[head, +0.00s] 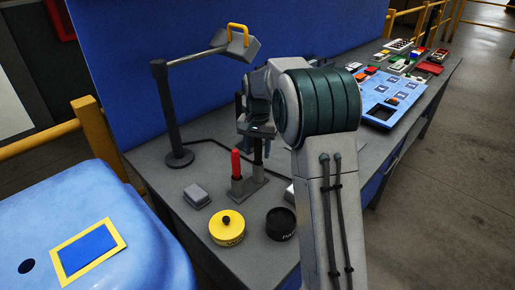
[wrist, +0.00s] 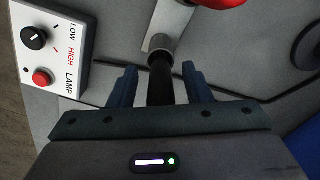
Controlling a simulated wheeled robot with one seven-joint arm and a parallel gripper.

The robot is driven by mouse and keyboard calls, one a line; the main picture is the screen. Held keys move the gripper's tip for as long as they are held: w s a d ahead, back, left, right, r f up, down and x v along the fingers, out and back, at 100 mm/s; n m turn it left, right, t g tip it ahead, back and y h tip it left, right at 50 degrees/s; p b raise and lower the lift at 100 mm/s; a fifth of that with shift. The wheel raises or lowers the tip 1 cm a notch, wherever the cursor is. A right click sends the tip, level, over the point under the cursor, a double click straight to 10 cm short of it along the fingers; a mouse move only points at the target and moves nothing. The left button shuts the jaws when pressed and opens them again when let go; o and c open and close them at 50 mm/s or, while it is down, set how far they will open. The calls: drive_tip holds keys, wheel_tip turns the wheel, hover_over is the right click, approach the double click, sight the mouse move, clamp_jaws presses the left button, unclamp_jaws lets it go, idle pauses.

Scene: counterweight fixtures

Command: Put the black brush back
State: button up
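The black brush (head: 258,152) stands upright with its lower end at the right grey socket of a small holder (head: 248,193). A red brush (head: 236,164) stands in the left socket. My gripper (head: 259,131) is around the upper part of the black brush. In the wrist view, the black brush (wrist: 160,78) runs between the two fingers of my gripper (wrist: 158,86) into the grey socket (wrist: 160,45). A gap shows on each side of it, so the fingers are open and not touching it. Its top is hidden by my gripper.
A lamp (head: 170,100) with a yellow handle stands behind left. A yellow tin (head: 228,229), a black tin (head: 281,223) and a grey block (head: 197,196) sit near the front of the table. A lamp switch box (wrist: 50,45) is near the holder. A blue panel (head: 388,98) lies far right.

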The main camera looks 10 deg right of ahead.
wheel_tip(320, 180, up, 12)
drive_tip(key=shift+w+f, duration=0.1)
drive_tip(key=shift+f, duration=0.05)
drive_tip(key=shift+r, duration=0.3)
drive_tip(key=shift+s+r, duration=0.1)
drive_tip(key=shift+s, duration=0.1)
drive_tip(key=s+n+t, duration=0.2)
drive_tip(key=s+n, duration=0.1)
drive_tip(key=s, duration=1.3)
drive_tip(key=s+f+n, duration=0.1)
drive_tip(key=s+f, duration=0.2)
drive_tip(key=s, duration=0.4)
drive_tip(key=s+f+n+t, duration=0.1)
drive_tip(key=s+f, duration=0.3)
drive_tip(key=s, duration=0.4)
drive_tip(key=shift+s+f+n, duration=0.2)
drive_tip(key=shift+f+n, duration=0.05)
drive_tip(key=shift+n, duration=0.15)
drive_tip(key=shift+d, duration=0.1)
